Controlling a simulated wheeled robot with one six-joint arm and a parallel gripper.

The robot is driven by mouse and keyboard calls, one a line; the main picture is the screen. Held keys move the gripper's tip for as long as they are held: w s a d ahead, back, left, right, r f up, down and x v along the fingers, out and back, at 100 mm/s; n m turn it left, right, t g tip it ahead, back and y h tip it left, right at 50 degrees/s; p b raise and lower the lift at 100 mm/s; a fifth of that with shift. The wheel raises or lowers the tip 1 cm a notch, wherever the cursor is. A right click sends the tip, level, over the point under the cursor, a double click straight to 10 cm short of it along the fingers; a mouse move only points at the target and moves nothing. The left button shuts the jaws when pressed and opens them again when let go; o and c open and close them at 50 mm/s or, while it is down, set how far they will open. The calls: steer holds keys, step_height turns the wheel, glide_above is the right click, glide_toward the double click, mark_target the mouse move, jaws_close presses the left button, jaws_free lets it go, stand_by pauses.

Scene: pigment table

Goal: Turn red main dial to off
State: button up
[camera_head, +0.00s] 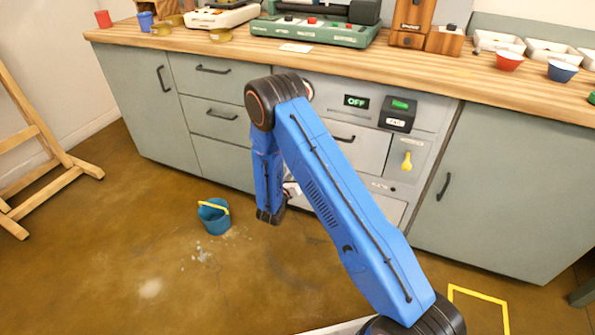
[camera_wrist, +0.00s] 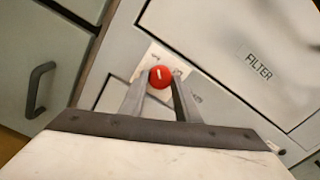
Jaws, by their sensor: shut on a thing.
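The red main dial (camera_wrist: 160,77) is round with a short white mark and sits on a pale plate on the cabinet front, in the wrist view. My gripper (camera_wrist: 161,84) has one finger on each side of the dial and is shut on it. The fingers partly cover the plate and its lettering, which is too small to read. In the head view my blue arm hides the dial and most of the gripper.
A panel marked FILTER (camera_wrist: 259,62) lies right of the dial. A blue bucket (camera_head: 214,218) stands on the floor.

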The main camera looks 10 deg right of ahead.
steer(key=shift+s+n, duration=0.1)
steer(key=shift+n, duration=0.2)
steer(key=o, duration=1)
steer(key=shift+o, duration=0.2)
steer(key=shift+a, duration=0.15)
steer(key=v, duration=1.7)
steer(key=shift+s, duration=0.1)
